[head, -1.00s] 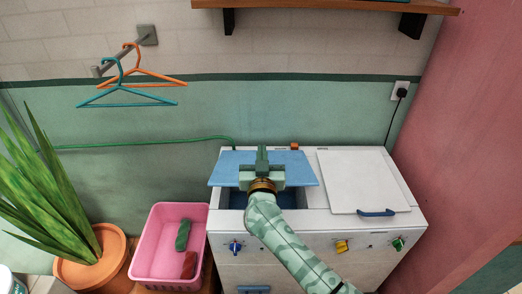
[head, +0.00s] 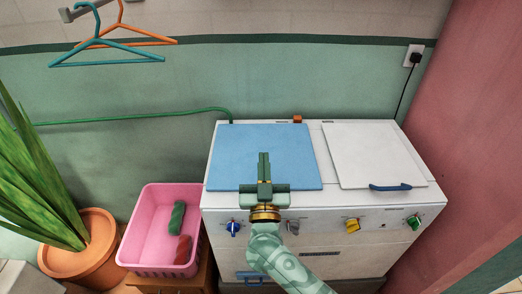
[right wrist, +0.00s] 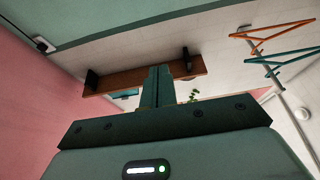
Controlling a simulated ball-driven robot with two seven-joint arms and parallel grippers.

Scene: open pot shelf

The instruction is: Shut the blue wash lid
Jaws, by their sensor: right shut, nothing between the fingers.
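The blue wash lid (head: 262,145) lies flat over the left part of the white washer top in the head view, and no opening shows under it. My right gripper (head: 264,158) is over the front half of the lid, its fingers together and empty. I cannot tell whether the fingers touch the lid. The right wrist view shows the shut fingers (right wrist: 158,85) against the wall and shelf, with no lid in sight. My left gripper is not in view.
A white lid (head: 372,155) with a blue handle covers the washer's right side. Several knobs line the front panel. A pink basin (head: 153,218) holding a green and a red cloth stands to the left, near a potted plant (head: 83,250). Hangers (head: 112,53) hang above.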

